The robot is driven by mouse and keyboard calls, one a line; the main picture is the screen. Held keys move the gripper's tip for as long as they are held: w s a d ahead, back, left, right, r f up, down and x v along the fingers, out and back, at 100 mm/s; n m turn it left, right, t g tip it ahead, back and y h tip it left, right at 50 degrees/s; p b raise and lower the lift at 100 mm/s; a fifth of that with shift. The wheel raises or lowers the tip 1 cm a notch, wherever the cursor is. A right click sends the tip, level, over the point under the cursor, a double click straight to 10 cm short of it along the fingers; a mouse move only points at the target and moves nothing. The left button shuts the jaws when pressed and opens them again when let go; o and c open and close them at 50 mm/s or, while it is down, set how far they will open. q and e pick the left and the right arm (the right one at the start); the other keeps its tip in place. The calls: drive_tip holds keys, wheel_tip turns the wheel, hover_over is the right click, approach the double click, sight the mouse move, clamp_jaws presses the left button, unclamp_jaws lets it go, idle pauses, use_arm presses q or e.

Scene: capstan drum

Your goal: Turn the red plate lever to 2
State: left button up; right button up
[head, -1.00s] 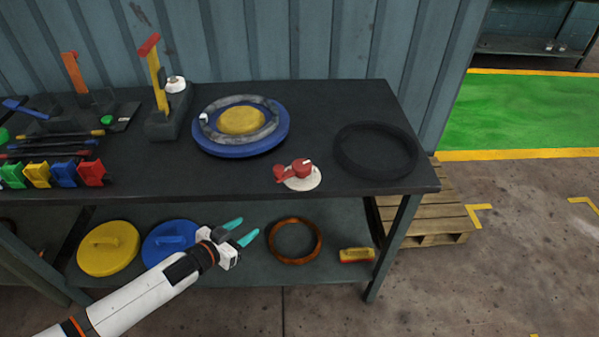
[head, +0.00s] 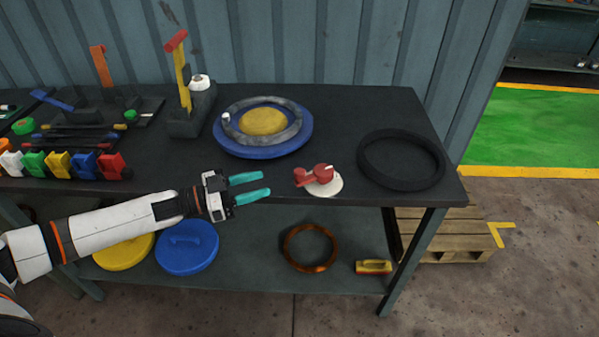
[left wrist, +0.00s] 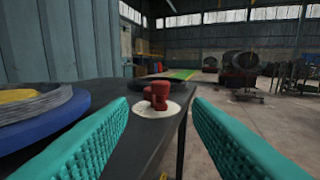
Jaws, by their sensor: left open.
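The red plate lever (head: 318,174) sits on a round cream plate (head: 333,188) near the front edge of the dark bench top. It also shows in the left wrist view (left wrist: 157,94), centred between my fingers and ahead of them. My left gripper (head: 258,187) is open and empty, with teal fingers pointing right toward the lever. It is to the left of the lever and apart from it. The markings on the plate are too small to read. My right gripper is not in view.
A blue drum with a yellow centre (head: 263,153) stands behind the left gripper. A black ring (head: 402,180) lies right of the lever. A yellow lever with a red handle (head: 182,80) stands upright at the back left. Coloured clips (head: 60,164) line the left front.

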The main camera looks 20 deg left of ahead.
sight(300, 171)
use_arm(q)
drive_tip(key=p+x, duration=0.1)
drive_tip(key=x, duration=1)
drive_tip(key=shift+d, duration=0.1)
drive_tip(key=shift+c, duration=0.4)
clamp_jaws()
